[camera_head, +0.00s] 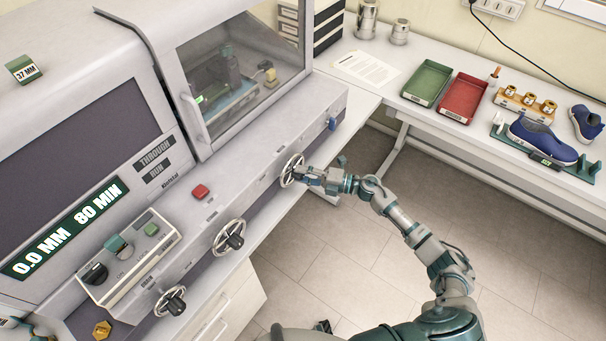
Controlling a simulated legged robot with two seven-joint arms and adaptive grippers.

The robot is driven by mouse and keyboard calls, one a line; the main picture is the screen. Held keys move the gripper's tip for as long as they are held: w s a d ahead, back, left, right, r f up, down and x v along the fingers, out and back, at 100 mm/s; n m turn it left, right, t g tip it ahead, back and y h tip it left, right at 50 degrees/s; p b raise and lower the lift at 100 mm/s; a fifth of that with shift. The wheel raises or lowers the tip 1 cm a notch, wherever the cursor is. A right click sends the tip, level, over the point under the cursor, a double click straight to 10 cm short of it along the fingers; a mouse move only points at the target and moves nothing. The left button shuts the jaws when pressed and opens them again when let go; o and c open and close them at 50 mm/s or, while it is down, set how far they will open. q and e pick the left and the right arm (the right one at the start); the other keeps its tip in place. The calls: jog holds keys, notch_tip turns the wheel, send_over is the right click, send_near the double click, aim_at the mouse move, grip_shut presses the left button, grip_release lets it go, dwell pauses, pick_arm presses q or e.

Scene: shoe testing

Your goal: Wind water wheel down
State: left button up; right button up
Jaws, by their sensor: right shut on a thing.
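Three round metal handwheels sit along the front of the grey testing machine. The farthest handwheel (289,165) is by the glass-fronted chamber. My right gripper (301,174) is at this wheel, shut on its handle; the fingers hide the grip point. The middle handwheel (229,237) and the nearest handwheel (171,301) have dark knobs and stand free. No label tells which one is the water wheel. The machine's display (64,230) reads 0.0 MM and 80 MIN.
A red button (200,191) and a control box (129,256) sit on the machine's ledge. A side table (440,125) at the right holds a green tray (426,82), a red tray (463,98), brass weights and blue shoes (541,138). Open floor lies between.

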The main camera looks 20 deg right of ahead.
jog(key=shift+f, duration=0.15)
jog(key=o, duration=1.1)
jog(key=shift+w, duration=0.15)
jog(key=shift+o, duration=0.2)
jog(key=shift+d, duration=0.15)
jog(key=v, duration=1.2)
